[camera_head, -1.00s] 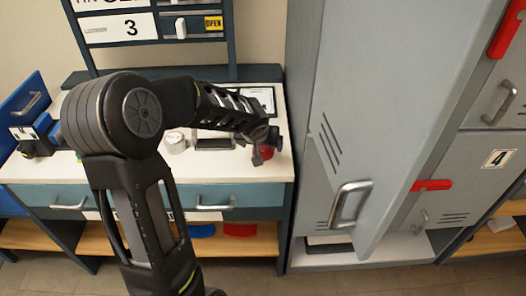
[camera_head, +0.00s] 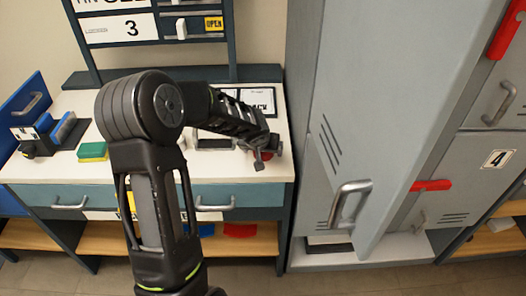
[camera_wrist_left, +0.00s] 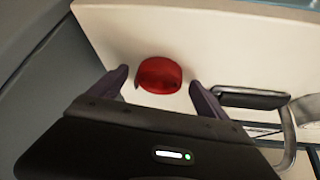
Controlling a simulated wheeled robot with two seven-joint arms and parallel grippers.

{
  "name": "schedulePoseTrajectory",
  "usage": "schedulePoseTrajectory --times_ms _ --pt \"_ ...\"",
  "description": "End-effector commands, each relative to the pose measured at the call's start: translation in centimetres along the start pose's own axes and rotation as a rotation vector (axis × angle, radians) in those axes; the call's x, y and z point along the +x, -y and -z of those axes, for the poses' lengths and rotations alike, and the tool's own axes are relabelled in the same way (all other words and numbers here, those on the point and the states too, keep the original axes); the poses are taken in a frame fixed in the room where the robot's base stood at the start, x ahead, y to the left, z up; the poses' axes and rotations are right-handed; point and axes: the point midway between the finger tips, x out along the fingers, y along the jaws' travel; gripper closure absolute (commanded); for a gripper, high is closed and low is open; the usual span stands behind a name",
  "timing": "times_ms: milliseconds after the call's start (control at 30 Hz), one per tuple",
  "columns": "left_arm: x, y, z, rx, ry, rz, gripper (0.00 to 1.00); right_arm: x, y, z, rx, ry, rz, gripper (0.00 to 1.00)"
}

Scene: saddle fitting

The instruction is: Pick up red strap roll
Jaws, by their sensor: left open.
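The red strap roll (camera_wrist_left: 159,75) lies on the white table top in the left wrist view, between and just beyond my left gripper's fingertips. My left gripper (camera_wrist_left: 158,82) is open, with one dark finger on each side of the roll and light table showing beside it. In the head view my left gripper (camera_head: 262,158) is over the right end of the table, and a bit of red shows beside it, mostly hidden by the gripper. My right gripper is not in view.
The white table (camera_head: 60,172) has a green and yellow sponge (camera_head: 93,152) at left and a dark-framed item (camera_head: 213,144) near the gripper. A grey locker (camera_head: 390,100) with an open door stands close at the right.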

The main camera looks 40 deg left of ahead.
Motion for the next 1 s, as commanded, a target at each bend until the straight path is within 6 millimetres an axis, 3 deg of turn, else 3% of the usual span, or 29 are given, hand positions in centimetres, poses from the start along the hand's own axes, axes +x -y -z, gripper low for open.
schedulePoseTrajectory --times_ms 333,1000 --pt "-0.02 -0.02 -0.02 0.000 0.000 0.000 0.13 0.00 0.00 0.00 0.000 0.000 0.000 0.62" --pt "-0.03 -0.02 -0.02 0.000 0.000 0.000 0.68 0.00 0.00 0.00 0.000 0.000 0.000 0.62"
